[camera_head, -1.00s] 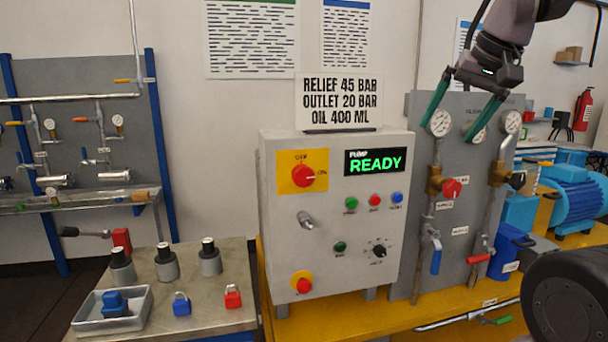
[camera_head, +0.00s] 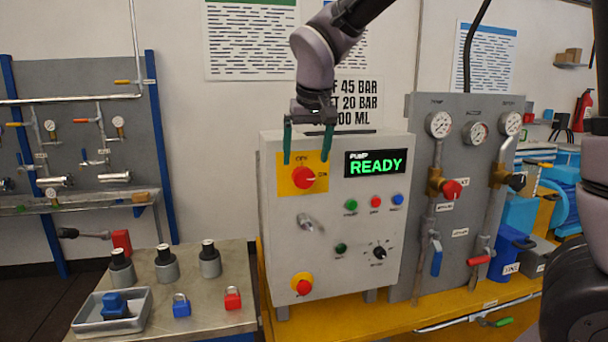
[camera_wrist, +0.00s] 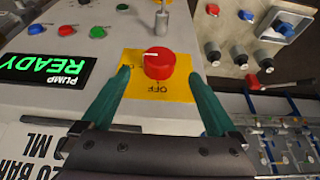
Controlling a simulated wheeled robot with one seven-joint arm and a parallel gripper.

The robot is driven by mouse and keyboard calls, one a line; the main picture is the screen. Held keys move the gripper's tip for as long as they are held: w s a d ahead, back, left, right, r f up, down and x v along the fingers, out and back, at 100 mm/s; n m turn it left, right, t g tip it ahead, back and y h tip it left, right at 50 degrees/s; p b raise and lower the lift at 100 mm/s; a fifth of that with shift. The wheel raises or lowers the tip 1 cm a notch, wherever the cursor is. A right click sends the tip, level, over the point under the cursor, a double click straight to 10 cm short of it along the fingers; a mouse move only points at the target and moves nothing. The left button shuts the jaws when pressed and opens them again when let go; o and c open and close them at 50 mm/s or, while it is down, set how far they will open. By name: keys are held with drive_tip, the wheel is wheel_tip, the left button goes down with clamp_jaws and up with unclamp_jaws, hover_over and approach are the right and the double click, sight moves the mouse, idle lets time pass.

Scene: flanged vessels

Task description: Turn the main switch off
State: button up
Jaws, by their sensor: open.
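The main switch is a red rotary knob (camera_head: 303,177) on a yellow plate (camera_head: 322,160) at the upper left of the grey control box (camera_head: 285,240). Its white mark points right, toward the ON label. In the wrist view the red knob (camera_wrist: 158,63) sits between and ahead of the fingertips, with OFF printed on the side nearer my gripper. My gripper (camera_head: 307,160) is open and empty, with its two green fingers pointing down in front of the plate. In the wrist view my gripper (camera_wrist: 167,73) has a finger on either side of the knob, apart from it.
A green READY display (camera_head: 375,163) is right of the switch. Coloured buttons, a silver handle (camera_head: 308,222) and a red stop button (camera_head: 303,285) are below. Gauges (camera_head: 439,124) and valves stand on a panel at right. Padlocks (camera_head: 181,305) lie on the left bench.

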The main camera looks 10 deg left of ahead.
sight(304, 169)
drive_tip(key=x, duration=0.6)
drive_tip(key=shift+f, duration=0.15)
drive_tip(key=c, duration=1.4)
